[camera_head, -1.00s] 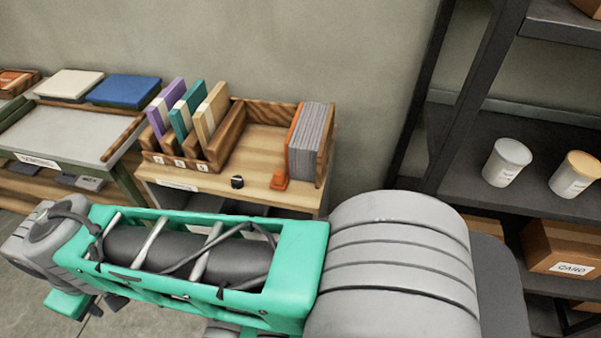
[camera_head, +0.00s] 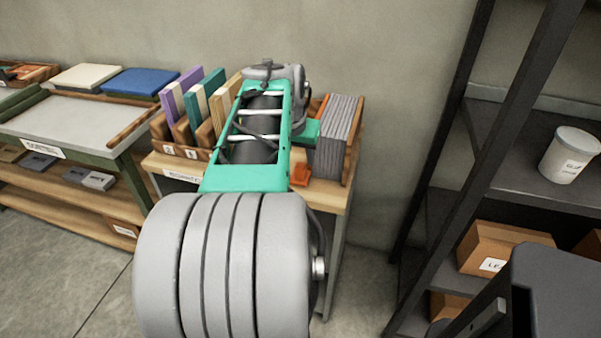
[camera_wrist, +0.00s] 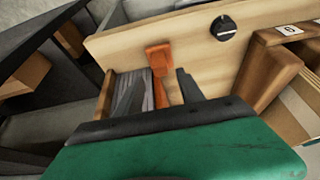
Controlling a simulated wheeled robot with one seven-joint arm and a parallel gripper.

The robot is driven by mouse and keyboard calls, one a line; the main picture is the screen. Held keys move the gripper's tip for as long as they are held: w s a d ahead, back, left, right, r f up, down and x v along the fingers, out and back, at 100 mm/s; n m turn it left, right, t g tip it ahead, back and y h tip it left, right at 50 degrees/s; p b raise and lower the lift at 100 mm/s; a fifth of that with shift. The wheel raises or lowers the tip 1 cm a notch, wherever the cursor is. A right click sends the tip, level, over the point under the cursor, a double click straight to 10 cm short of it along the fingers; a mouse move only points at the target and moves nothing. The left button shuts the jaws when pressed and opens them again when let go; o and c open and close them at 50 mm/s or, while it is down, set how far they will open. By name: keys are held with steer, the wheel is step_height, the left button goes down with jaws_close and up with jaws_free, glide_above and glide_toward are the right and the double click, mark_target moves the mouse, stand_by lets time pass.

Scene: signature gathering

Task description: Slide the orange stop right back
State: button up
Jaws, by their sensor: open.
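The orange stop (camera_wrist: 160,58) stands on a light wooden bench, with a small block at the front and a narrow orange part running back beside a stack of grey sheets (camera_wrist: 136,88). In the head view the stop's front block (camera_head: 301,174) shows right of my arm, and the grey stack (camera_head: 338,135) stands right of it. My gripper (camera_wrist: 160,74) is open and empty, its two dark fingers on either side of the orange part in the wrist view. I cannot tell whether they touch it. In the head view my fingers are hidden.
Wooden slots with purple, teal and cream boards (camera_head: 188,100) stand left of my arm. A round dark knob (camera_wrist: 223,28) sits near the bench's front edge. A dark metal shelf (camera_head: 475,150) stands at the right; a table with a grey top (camera_head: 75,118) at the left.

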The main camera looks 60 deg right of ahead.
mark_target(300, 165)
steer(key=x, duration=0.6)
steer(key=shift+b, duration=0.3)
steer(key=shift+c, duration=0.5)
jaws_close()
stand_by(0.5)
